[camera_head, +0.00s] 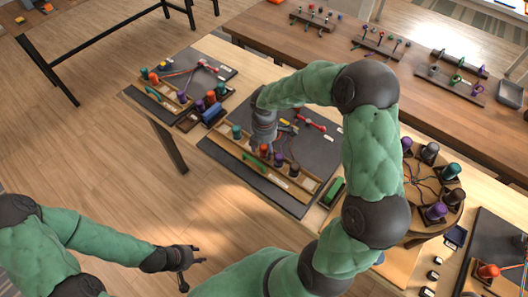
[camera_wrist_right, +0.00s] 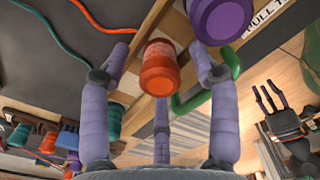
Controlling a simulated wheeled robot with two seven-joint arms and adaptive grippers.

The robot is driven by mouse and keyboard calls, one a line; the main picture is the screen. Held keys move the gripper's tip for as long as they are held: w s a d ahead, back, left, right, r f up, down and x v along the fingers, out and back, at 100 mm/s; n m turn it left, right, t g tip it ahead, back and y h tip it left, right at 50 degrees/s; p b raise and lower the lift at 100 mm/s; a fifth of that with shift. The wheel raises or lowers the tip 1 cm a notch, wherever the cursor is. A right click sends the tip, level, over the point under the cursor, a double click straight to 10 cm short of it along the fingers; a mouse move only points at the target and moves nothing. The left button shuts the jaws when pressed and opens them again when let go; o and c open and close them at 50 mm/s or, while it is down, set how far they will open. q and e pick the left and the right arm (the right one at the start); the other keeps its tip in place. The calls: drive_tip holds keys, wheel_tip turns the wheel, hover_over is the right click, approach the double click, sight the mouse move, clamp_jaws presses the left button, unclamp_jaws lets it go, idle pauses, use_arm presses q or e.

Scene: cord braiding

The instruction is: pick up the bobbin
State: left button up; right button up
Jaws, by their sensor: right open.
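My right gripper (camera_head: 264,143) reaches down over the middle work mat in the head view. In the right wrist view its fingers (camera_wrist_right: 159,52) are open, spread to both sides of an orange-red bobbin (camera_wrist_right: 158,70), with a gap on each side. The orange-red bobbin also shows in the head view (camera_head: 264,150), partly behind the hand. A purple bobbin (camera_wrist_right: 220,18) stands close beside it, also visible in the head view (camera_head: 278,159). A teal bobbin (camera_head: 236,131) stands to the left. My left gripper (camera_head: 193,272) is open and empty, low over the floor side.
A wooden rack (camera_head: 225,153) frames the bobbins on the dark mat (camera_head: 318,150). A green rounded bar (camera_wrist_right: 212,88) lies close to the right finger. A left board (camera_head: 212,72) holds more bobbins. A round braiding stand (camera_head: 418,226) with several bobbins is at the right.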

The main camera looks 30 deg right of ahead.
drive_tip(key=shift+f, duration=0.1)
drive_tip(key=shift+c, duration=0.3)
clamp_jaws()
